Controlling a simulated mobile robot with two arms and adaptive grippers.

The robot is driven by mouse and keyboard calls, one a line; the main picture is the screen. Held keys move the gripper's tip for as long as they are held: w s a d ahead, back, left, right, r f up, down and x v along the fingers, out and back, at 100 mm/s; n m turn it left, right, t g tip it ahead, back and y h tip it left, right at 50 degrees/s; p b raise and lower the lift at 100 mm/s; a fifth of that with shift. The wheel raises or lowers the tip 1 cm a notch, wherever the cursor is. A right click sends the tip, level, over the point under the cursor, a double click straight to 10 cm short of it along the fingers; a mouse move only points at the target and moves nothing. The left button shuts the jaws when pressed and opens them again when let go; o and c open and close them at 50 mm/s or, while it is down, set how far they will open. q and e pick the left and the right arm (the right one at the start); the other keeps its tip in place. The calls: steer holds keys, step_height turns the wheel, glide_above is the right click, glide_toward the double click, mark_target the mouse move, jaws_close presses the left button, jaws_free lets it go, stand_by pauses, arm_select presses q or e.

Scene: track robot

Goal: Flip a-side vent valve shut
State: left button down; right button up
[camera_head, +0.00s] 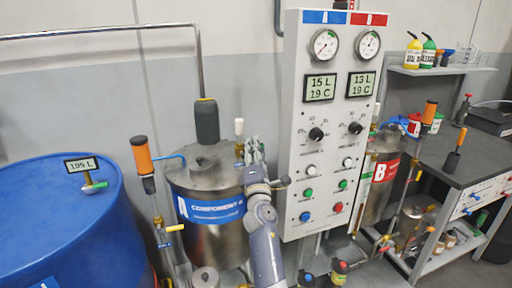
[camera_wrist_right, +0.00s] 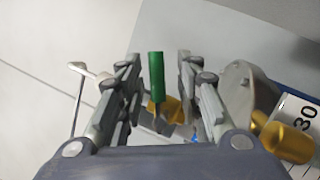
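The A-side tank (camera_head: 215,240) is a steel drum with a blue "Component A" label. On its lid stands a small brass fitting with a white top (camera_head: 239,127), beside my right gripper (camera_head: 254,150). In the right wrist view, a green lever handle (camera_wrist_right: 156,78) stands between the two fingers of my right gripper (camera_wrist_right: 158,68). A brass valve body (camera_wrist_right: 168,108) shows behind the handle. The fingers are spread, with gaps on both sides of the handle. In the head view the gripper hides the green handle. My left gripper is not in view.
A control panel (camera_head: 296,145) with gauges and knobs stands right of the gripper. The B tank (camera_head: 372,205) is beyond it. A blue drum (camera_head: 60,225) is at left. An orange-handled tool (camera_head: 141,155) rises left of tank A. A workbench (camera_head: 445,160) is at right.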

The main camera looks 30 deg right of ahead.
steer(key=shift+s+a, duration=0.1)
steer(key=shift+c, duration=0.2)
jaws_close()
steer(key=shift+f+m+g+h, duration=0.2)
steer(key=shift+m+g, duration=0.2)
steer(key=shift+m, duration=0.65)
steer(key=shift+f+m+g+h, duration=0.15)
steer(key=shift+f+m+g, duration=0.2)
steer(key=shift+m, duration=0.65)
steer(key=shift+f+m+g+h, duration=0.15)
steer(key=shift+m+g, duration=0.3)
steer(key=shift+m, duration=0.6)
steer(key=shift+o, duration=0.2)
jaws_free()
steer(key=shift+d, duration=0.25)
step_height(320, 180, up, 10)
steer(key=shift+a+f, duration=0.15)
